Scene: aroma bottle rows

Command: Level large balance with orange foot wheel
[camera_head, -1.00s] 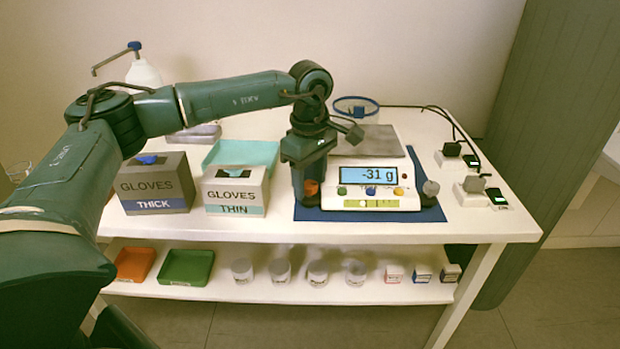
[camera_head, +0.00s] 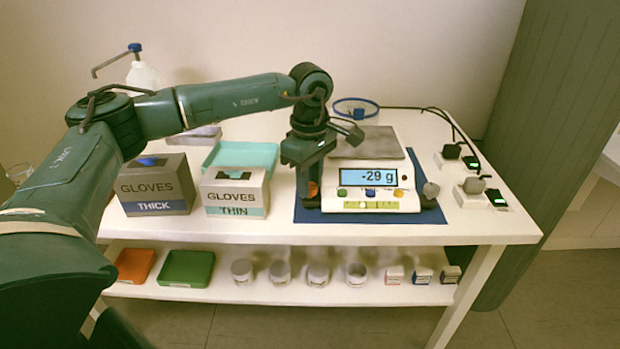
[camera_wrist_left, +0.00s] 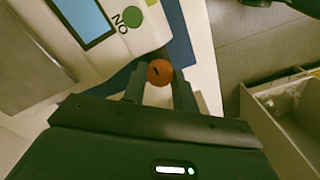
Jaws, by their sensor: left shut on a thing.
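The large balance (camera_head: 369,199) stands on a blue mat (camera_head: 420,216), and its display (camera_head: 368,177) reads -29 g. Its orange foot wheel (camera_head: 313,189) is at the front left corner. A yellow-green level strip (camera_head: 371,205) is on the front face; the bubble's exact place is too small to tell. My left gripper (camera_head: 308,196) points down and is shut on the orange wheel. In the left wrist view the orange wheel (camera_wrist_left: 160,72) sits between the two fingers. My right gripper is out of view.
Left of the gripper stand the thin gloves box (camera_head: 235,192) and the thick gloves box (camera_head: 155,185), with a teal tray (camera_head: 240,155) behind. Small devices with cables (camera_head: 472,186) lie at the right. The lower shelf holds trays, jars and small boxes.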

